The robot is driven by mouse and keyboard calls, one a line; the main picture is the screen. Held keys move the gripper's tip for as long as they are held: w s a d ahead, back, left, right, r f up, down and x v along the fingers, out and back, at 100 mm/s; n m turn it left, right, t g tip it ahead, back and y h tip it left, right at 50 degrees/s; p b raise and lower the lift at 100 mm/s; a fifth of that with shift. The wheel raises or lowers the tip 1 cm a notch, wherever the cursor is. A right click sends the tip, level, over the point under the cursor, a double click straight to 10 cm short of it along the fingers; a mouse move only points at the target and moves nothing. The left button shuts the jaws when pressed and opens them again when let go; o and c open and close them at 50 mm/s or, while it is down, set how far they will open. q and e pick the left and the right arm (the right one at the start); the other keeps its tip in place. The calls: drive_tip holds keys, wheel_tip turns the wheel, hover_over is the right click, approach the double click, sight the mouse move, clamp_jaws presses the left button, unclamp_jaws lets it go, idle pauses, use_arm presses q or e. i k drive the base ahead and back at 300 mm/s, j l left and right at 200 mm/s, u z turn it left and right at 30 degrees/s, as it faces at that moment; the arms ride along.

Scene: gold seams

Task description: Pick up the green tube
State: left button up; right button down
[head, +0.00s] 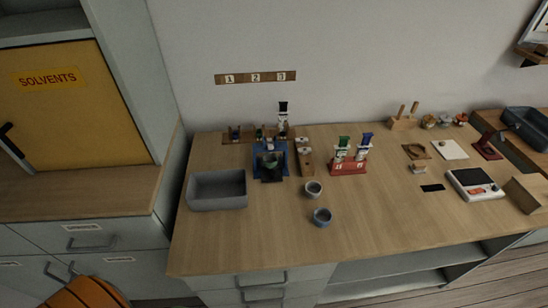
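A tube with a green cap (343,142) stands upright in a small red rack (350,168) near the middle of the bench. A tube with a blue cap (366,139) stands just to its right in the same rack. The lower parts of both tubes are partly hidden by the rack. A smaller green item (259,132) shows at the back left; I cannot tell what it is. Neither of my grippers is in view.
Left of the rack are a grey bin (217,190), a blue stand (269,160) and a tall black-topped bottle (283,120). Two small bowls (313,188) (322,217) sit in front. A scale (474,184) stands right. The front middle of the bench (390,220) is clear.

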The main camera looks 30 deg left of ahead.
sight(340, 153)
drive_tip(key=i+l, duration=0.15)
drive_tip(key=l, duration=0.25)
drive_tip(key=i+l+z, duration=0.1)
drive_tip(key=l, duration=0.25)
drive_tip(key=i+l+z, duration=0.1)
drive_tip(key=i+l, duration=0.15)
drive_tip(key=l, duration=0.1)
